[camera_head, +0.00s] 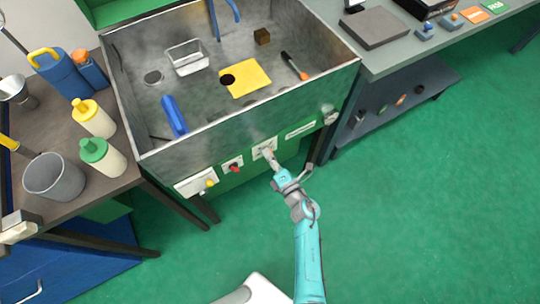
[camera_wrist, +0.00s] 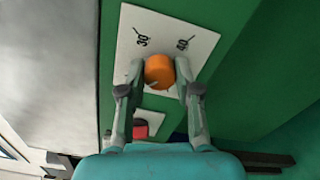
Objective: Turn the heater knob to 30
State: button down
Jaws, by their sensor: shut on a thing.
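The orange knob (camera_wrist: 159,71) sits on a white dial plate (camera_wrist: 147,32) in the wrist view. The marks 30 and 40 show on the plate, 30 on the left and 40 on the right. My gripper (camera_wrist: 160,66) is shut on the knob, one finger on each side. I cannot clearly tell where the knob's pointer stands. In the head view my gripper (camera_head: 268,155) reaches the white plate (camera_head: 258,149) on the sink's front panel, and the knob is mostly hidden there.
A red knob (camera_head: 234,167) and a yellow knob (camera_head: 210,183) are on plates to the left along the panel. The metal sink (camera_head: 240,110) rises above. A label plate (camera_head: 300,130) is to the right. The green floor (camera_head: 430,200) in front is clear.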

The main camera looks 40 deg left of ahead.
jog(key=shift+m, duration=8.8)
jog(key=c, duration=0.8)
grip_release()
jog(key=v, duration=1.2)
